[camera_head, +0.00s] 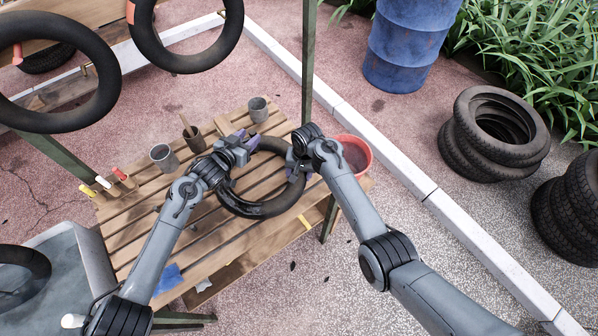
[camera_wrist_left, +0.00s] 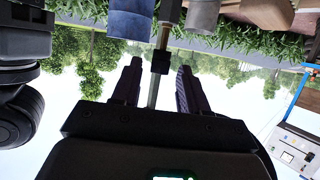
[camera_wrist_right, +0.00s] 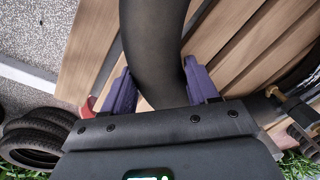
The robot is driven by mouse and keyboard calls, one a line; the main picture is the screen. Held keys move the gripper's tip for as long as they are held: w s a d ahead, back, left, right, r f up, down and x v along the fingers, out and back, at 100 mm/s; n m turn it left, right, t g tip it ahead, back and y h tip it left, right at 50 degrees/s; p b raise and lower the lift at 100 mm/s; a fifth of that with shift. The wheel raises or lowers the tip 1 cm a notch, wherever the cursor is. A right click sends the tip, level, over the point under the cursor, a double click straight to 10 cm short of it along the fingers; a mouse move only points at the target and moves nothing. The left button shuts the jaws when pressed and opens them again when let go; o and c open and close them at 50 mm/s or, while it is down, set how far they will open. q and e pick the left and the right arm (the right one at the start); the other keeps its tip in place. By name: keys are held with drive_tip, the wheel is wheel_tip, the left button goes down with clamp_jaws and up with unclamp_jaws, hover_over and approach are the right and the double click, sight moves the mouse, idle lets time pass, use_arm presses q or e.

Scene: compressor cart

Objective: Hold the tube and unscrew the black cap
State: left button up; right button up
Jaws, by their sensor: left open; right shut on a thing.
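The black tube (camera_head: 270,208) is a ring lying on the slatted wooden table. My right gripper (camera_head: 297,165) is at its right side. In the right wrist view, the purple fingers (camera_wrist_right: 157,80) are on either side of the tube (camera_wrist_right: 152,45), shut on it. My left gripper (camera_head: 252,140) is open beside the tube's far upper-left part. In the left wrist view, its open fingers (camera_wrist_left: 157,75) face sky and trees, with no tube between them.
The wooden table (camera_head: 130,222) carries a grey cup (camera_head: 162,158), a dark cup (camera_head: 195,143) with a stick, another cup (camera_head: 258,110) and several coloured-handled tools. A red bucket (camera_head: 360,152) stands at the right. A post (camera_head: 307,65) rises behind; tyres hang at upper left.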

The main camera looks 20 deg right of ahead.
use_arm(q)
drive_tip(key=shift+x, duration=0.8)
clamp_jaws()
drive_tip(key=c, duration=0.5)
unclamp_jaws()
drive_tip(key=shift+c, duration=0.2)
clamp_jaws()
drive_tip(key=shift+s+d+n, duration=0.1)
drive_tip(key=shift+d+n, duration=0.1)
drive_tip(key=shift+n, duration=0.1)
drive_tip(key=n+t+y, duration=0.1)
drive_tip(key=n+y, duration=0.1)
drive_tip(key=shift+d+t+y, duration=0.1)
drive_tip(key=shift+t+y, duration=0.3)
drive_tip(key=shift+n, duration=0.3)
